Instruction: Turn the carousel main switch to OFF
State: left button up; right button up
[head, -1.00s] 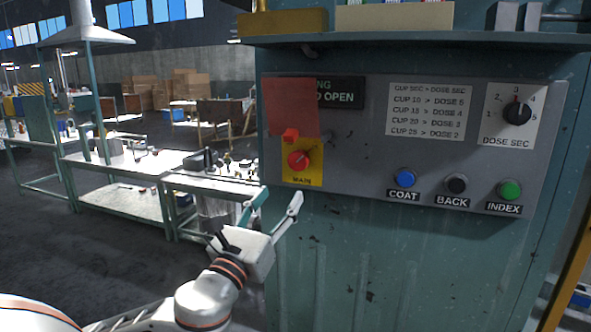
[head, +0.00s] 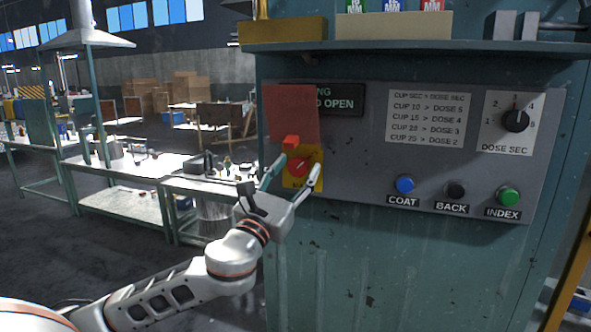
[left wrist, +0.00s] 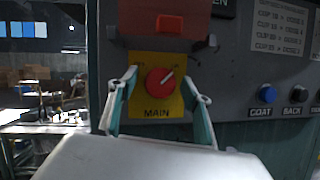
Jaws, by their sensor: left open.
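The main switch is a red rotary knob (head: 298,167) on a yellow plate (head: 317,184) at the left of the grey control panel. In the left wrist view the red knob (left wrist: 160,82) has a pale pointer line slanting to the upper right, above the label MAIN. A red cover flap (head: 291,112) with a small red tab (head: 291,142) is raised above it. My left gripper (head: 292,172) is open, its fingers at either side of the knob; I cannot tell whether they touch it. My right gripper is not in view.
The panel also carries a dose dial (head: 516,120), a blue COAT button (head: 405,184), a black BACK button (head: 455,189) and a green INDEX button (head: 508,195). A shelf (head: 420,46) juts out above. Workbenches (head: 130,168) stand to the left.

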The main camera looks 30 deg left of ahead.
pick_arm(q)
jog(key=c, duration=1.1)
